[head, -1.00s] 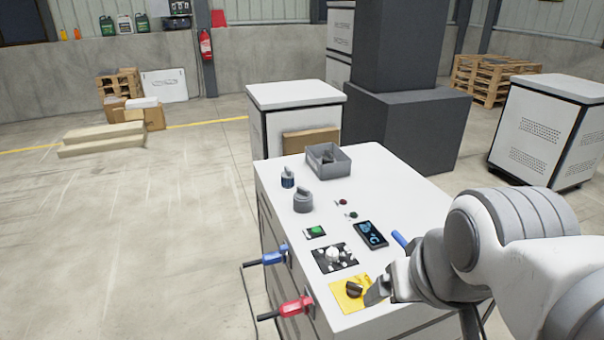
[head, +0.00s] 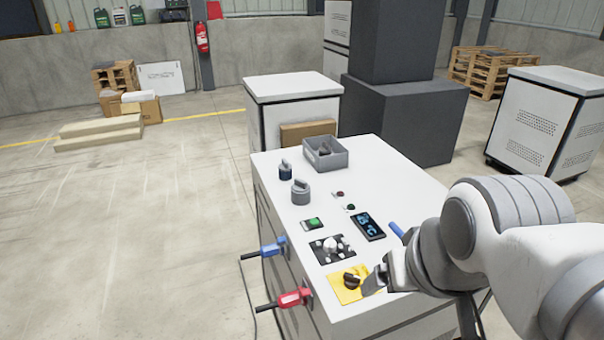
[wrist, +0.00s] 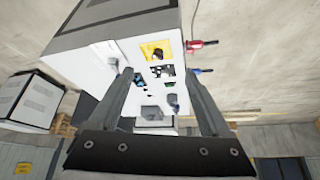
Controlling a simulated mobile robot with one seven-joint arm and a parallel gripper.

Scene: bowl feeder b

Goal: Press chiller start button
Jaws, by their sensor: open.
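A black panel with a pale knob (head: 331,244) lies in front of the button, and a yellow plate with a black rotary switch (head: 348,284) is nearest me. My gripper (head: 376,282) is beside the yellow plate, to its right, apart from the green button. In the wrist view my gripper (wrist: 163,88) is open, with nothing between its fingers.
Grey and dark knobbed cylinders (head: 300,192) and an open grey bin (head: 325,153) stand on the cabinet top. Blue (head: 273,248) and red (head: 294,298) handles stick out from its left side. Open floor lies to the left.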

